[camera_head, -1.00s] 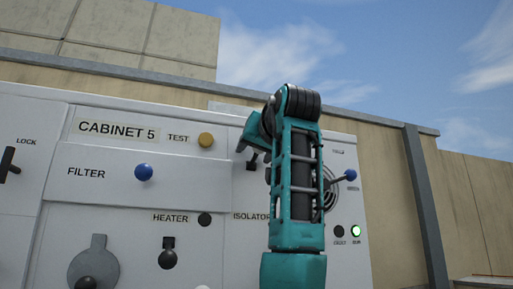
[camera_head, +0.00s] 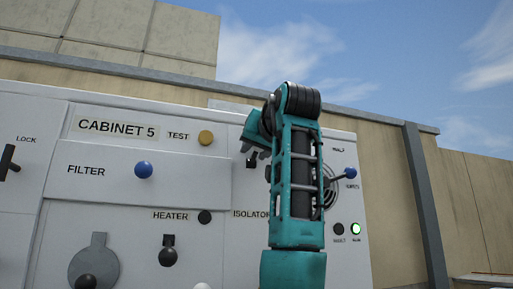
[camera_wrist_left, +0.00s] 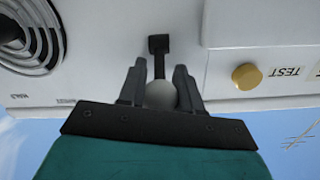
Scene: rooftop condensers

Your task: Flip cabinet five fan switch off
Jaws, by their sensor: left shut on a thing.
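Cabinet 5 (camera_head: 60,190) is a pale panel in front of me. In the left wrist view, a small switch has a black lever (camera_wrist_left: 158,48) and a grey ball knob (camera_wrist_left: 160,95). My left gripper (camera_wrist_left: 160,78) is shut on that knob, a dark finger on each side. In the head view, my left gripper (camera_head: 252,150) is at the switch, left of the round fan grille (camera_head: 330,190). My teal arm covers part of the panel there. I cannot read a label for this switch. My right gripper is not in view.
A yellow TEST button (camera_head: 206,138) and a blue FILTER knob (camera_head: 144,170) lie left of the gripper. A blue-tipped lever (camera_head: 350,174) sticks out right of my arm. A green lamp (camera_head: 356,229) is lit beside a dark one (camera_head: 338,229). Sky is open above.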

